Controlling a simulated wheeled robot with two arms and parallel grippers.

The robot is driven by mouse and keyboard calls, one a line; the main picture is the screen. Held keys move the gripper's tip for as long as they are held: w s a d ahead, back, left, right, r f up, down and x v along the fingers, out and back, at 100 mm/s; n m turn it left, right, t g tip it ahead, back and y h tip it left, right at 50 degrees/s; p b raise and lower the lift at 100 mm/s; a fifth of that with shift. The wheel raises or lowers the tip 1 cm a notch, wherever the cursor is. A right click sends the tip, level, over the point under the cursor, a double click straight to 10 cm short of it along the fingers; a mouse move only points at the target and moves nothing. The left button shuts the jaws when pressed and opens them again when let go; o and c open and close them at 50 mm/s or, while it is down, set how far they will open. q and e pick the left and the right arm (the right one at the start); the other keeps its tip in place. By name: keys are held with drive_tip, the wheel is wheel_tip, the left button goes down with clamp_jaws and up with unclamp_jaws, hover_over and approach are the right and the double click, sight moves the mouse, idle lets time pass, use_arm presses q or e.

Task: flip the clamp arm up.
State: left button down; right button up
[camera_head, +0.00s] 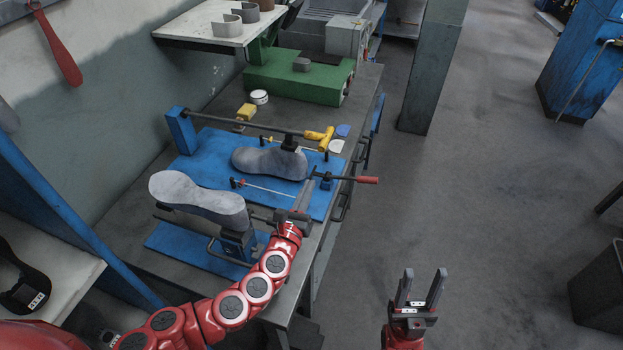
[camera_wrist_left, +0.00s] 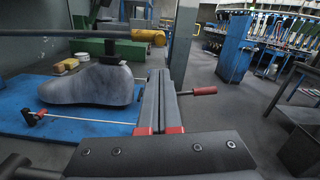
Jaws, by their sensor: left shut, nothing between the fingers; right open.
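The clamp arm (camera_head: 248,126) is a long dark bar from a blue post (camera_head: 181,131) to a yellow handle (camera_head: 320,137). It lies low across the blue plate (camera_head: 207,154), with its black pad (camera_head: 289,144) on the grey shoe last (camera_head: 268,163). In the left wrist view the last (camera_wrist_left: 87,85), black pad (camera_wrist_left: 110,51) and yellow handle (camera_wrist_left: 149,37) also show. My left gripper (camera_head: 309,175) is shut and empty at the plate's near right edge, short of the yellow handle. My right gripper (camera_head: 421,277) is open and empty over the floor.
A red-handled rod (camera_head: 366,180) sticks out past the bench edge beside my left fingers. A second last (camera_head: 197,199) stands on a near blue mount. A yellow block (camera_head: 246,112), a white tin (camera_head: 259,97) and a green machine (camera_head: 299,79) are behind.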

use_arm(q)
drive_tip(key=p+x, duration=0.1)
drive_tip(key=x, duration=0.7)
drive_tip(key=shift+w+d, duration=0.3)
drive_tip(key=shift+w, duration=0.05)
drive_tip(key=shift+r, duration=0.1)
